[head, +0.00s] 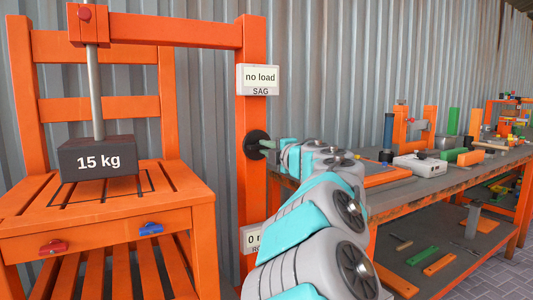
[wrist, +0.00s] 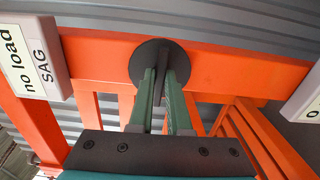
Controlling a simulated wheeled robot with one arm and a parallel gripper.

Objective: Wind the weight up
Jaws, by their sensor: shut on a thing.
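The dark weight (head: 97,158) marked "15 kg" hangs on a grey rod (head: 95,95) under the orange overhead arm. It is at the chair's slatted seat; I cannot tell whether it touches. The black round winding knob (head: 257,144) is on the orange upright post. It also shows in the wrist view (wrist: 157,50). My gripper (head: 268,146) reaches it from the right. In the wrist view its green fingers (wrist: 162,82) are shut on the middle of the knob, and the gripped part is mostly hidden between them.
The orange chair (head: 110,210) has a red clip and a blue clip at its front. A sign (head: 258,79) on the post reads "no load SAG"; a lower sign (head: 251,239) is partly hidden by my arm. A cluttered workbench (head: 445,165) stands at right.

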